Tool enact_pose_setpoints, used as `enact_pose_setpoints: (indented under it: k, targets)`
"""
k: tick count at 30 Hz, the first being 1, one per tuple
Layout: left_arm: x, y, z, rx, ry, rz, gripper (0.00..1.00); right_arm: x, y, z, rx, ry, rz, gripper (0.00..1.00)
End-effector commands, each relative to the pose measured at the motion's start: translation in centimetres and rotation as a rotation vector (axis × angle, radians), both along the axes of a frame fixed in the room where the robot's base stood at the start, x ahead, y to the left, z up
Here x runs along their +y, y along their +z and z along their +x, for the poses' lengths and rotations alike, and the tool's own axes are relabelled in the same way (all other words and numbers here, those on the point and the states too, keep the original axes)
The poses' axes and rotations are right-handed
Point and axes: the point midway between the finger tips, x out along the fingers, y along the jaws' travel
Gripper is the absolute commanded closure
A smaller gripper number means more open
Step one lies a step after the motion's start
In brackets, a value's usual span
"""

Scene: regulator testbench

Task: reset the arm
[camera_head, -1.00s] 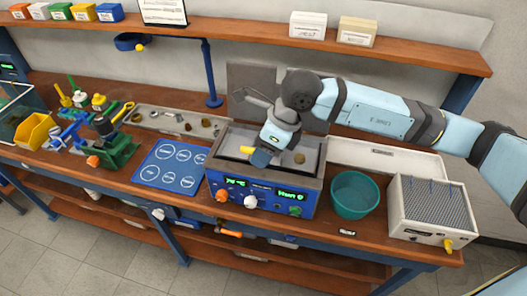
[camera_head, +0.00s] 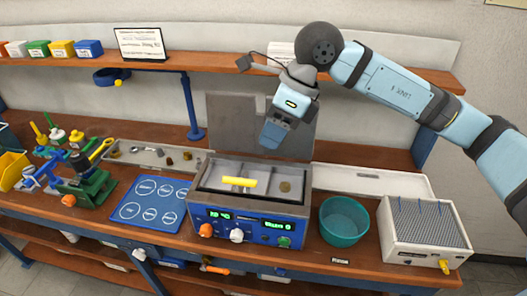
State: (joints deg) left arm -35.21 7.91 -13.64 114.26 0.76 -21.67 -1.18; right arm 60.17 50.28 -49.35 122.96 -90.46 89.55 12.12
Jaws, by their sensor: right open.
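My right gripper (camera_head: 273,137) is in the air above the back of the blue ultrasonic-bath-like machine (camera_head: 252,229), in front of its raised grey lid (camera_head: 229,122). It points down, open, with nothing seen in it. A yellow bar-shaped piece (camera_head: 239,182) lies in or across the machine's open basin, below the gripper and apart from it. A small round brownish part (camera_head: 285,186) sits in the basin to its right. My left gripper is out of the picture.
A teal bowl (camera_head: 343,221) and a white box with a ridged top (camera_head: 424,233) stand right of the machine. A blue mat with circles (camera_head: 152,203) lies left. A long tray (camera_head: 151,156) holds small parts. A shelf (camera_head: 220,68) runs behind my raised arm.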

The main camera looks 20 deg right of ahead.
Motion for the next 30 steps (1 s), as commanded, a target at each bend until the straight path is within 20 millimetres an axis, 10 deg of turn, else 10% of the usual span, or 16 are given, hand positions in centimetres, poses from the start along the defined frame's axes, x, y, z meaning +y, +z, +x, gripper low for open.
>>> enact_pose_setpoints:
  k: [20,30]
  targets:
    - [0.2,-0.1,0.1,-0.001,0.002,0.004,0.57,0.3,0.5,-0.3,0.008,0.009,0.026,0.58]
    - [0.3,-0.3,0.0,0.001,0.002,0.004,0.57,12.0,2.7,-6.0,0.261,0.044,0.881,0.58]
